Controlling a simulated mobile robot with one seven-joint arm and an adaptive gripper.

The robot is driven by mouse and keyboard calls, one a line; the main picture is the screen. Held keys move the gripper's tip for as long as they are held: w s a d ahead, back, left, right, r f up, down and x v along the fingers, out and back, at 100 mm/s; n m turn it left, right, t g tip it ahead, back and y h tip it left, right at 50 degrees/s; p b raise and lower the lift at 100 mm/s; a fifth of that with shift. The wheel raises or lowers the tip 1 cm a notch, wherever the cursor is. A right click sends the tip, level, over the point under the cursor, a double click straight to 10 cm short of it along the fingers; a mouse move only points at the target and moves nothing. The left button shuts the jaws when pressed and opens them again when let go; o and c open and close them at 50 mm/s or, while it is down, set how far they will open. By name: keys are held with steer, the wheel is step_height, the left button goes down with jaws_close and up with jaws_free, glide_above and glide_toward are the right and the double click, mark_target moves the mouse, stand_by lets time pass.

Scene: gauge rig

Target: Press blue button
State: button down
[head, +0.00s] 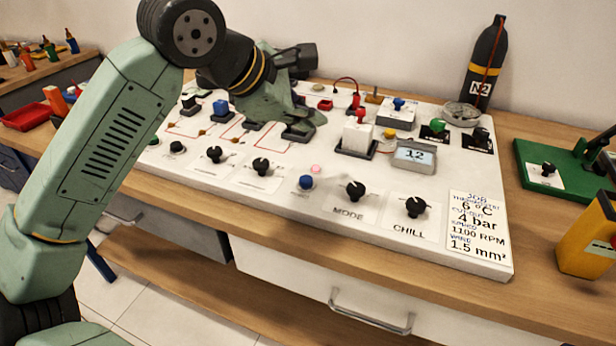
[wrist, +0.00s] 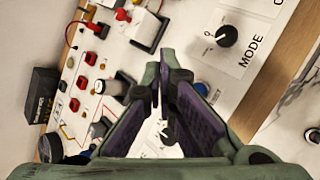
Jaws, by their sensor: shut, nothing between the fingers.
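A round blue button (head: 306,182) sits on the front part of the white panel (head: 470,262), left of the MODE knob. In the wrist view the blue button (wrist: 204,89) shows just right of the fingers, partly hidden by the right finger, with a partly covered label beside it. My gripper (head: 300,132) is over the panel, behind the button in the head view, and apart from it. In the wrist view the fingertips of my gripper (wrist: 165,72) come together with nothing between them.
The black MODE knob (head: 355,190) and CHILL knob (head: 415,207) stand right of the button. A black knob (head: 262,166) is on its left and a small pink button (head: 316,169) just behind it. A white block with a red top (head: 357,137) stands behind.

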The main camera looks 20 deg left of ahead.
steer(key=shift+f, duration=0.15)
steer(key=b, duration=0.4)
glide_above(308, 181)
step_height(308, 181, down, 7)
steer(key=shift+f, duration=0.15)
steer(key=shift+f+b, duration=0.6)
steer(key=shift+b, duration=0.15)
stand_by(0.6)
steer(key=shift+f+b, duration=0.45)
steer(key=shift+b, duration=0.25)
steer(key=shift+f+b, duration=0.5)
steer(key=shift+b, duration=0.15)
stand_by(0.5)
steer(key=shift+r, duration=0.2)
steer(key=shift+r+p, duration=0.4)
steer(key=shift+r, duration=0.35)
